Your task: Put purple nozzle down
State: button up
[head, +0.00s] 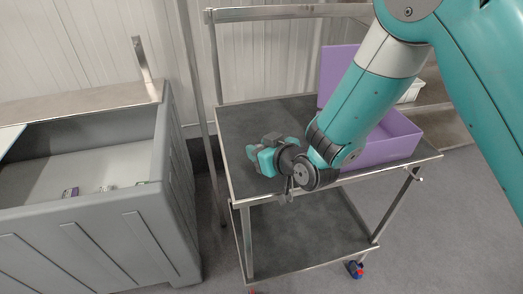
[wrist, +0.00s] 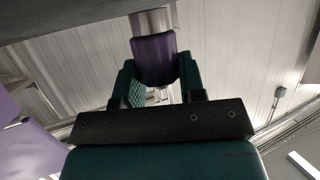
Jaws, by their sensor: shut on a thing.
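The purple nozzle (wrist: 153,60) is between the two green fingers of my gripper (wrist: 156,76) in the wrist view. Its silvery metal end (wrist: 152,20) points away from the palm. In the head view my gripper (head: 266,155) is over the left part of the cart's dark top shelf (head: 245,122). The nozzle is hard to make out there, and the gap between it and the shelf cannot be judged.
An open purple box (head: 390,143) stands on the right of the cart top, partly behind my arm. A large grey bin (head: 95,225) with small items on its floor stands to the left. The cart has a lower shelf (head: 300,235). The shelf's back left is clear.

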jog(key=shift+f, duration=0.5)
jog(key=shift+f, duration=0.1)
jog(key=o, duration=1)
